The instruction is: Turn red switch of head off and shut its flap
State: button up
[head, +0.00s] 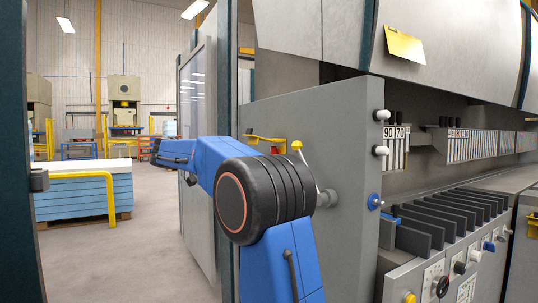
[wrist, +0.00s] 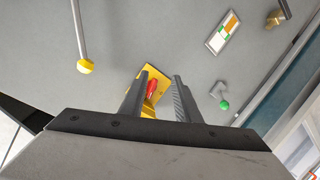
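In the wrist view the red switch (wrist: 152,87) sits against a yellow plate (wrist: 151,72) on a grey machine face. The left finger partly covers both. In the head view a yellow part (head: 264,139), perhaps the flap, juts from the grey panel above a small red spot (head: 274,150). The flap's exact angle is unclear. My blue arm hides the gripper there.
A lever with a yellow ball (wrist: 85,66) stands out at left in the wrist view; a green knob (wrist: 224,104) and a label (wrist: 223,32) are at right. In the head view, white knobs (head: 380,150) and a blue knob (head: 375,201) edge the panel. Floor (head: 145,235) is free at left.

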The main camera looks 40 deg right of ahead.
jog(key=w+d+r+m+g+h, duration=0.2)
jog(key=w+d+r+m+g, duration=0.1)
jog(key=w+r+m, duration=0.3)
jog(key=s+d+f+n, duration=0.1)
jog(key=s+d, duration=0.2)
jog(key=d, duration=1.3)
jog(key=shift+s+d+f, duration=0.2)
jog(key=shift+f, duration=0.05)
jog(key=shift+n, duration=0.3)
jog(key=shift+c, duration=0.6)
jog(key=shift+t+h, duration=0.3)
grip_shut()
